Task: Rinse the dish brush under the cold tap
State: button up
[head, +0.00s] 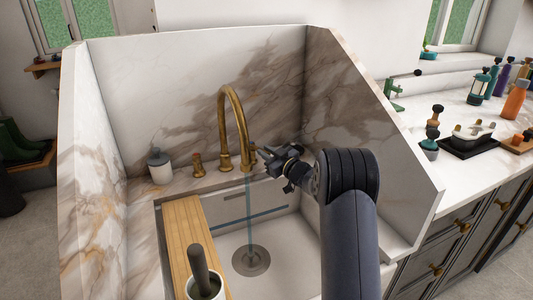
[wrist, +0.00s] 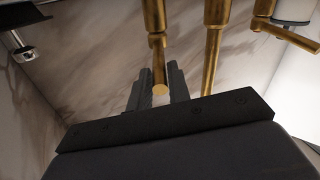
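The brass tap (head: 234,115) arches over the sink, with a left handle (head: 197,165) and a right handle at its foot. A thin bluish stream (head: 249,215) runs from the spout to the drain. My gripper (head: 268,155) is at the right handle. In the wrist view its two fingers (wrist: 160,92) sit close on both sides of a brass lever end (wrist: 158,65). A dark upright handle (head: 198,262), probably the dish brush, stands in a pale pot (head: 206,287) at the front left. Its head is hidden in the pot.
A wooden board (head: 182,222) lies across the left of the basin. A soap bottle (head: 160,167) stands at the back left. High marble walls (head: 190,90) close in the sink. The right counter (head: 466,122) holds bottles and a dark tray (head: 470,149).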

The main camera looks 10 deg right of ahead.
jog(key=o, duration=0.3)
jog(key=shift+f, duration=0.1)
jog(key=v, duration=1)
jog(key=shift+s+d, duration=0.15)
jog(key=shift+s, duration=0.25)
jog(key=x, duration=1.1)
jog(key=shift+f+h+b, duration=0.2)
jog(key=shift+h+b, duration=0.1)
jog(key=shift+b, duration=0.25)
jog(key=shift+s+r+m+t, duration=0.1)
jog(key=shift+r+m+t, duration=0.05)
jog(key=shift+m+t, duration=0.15)
jog(key=shift+r+p, duration=0.2)
jog(key=shift+p, duration=0.1)
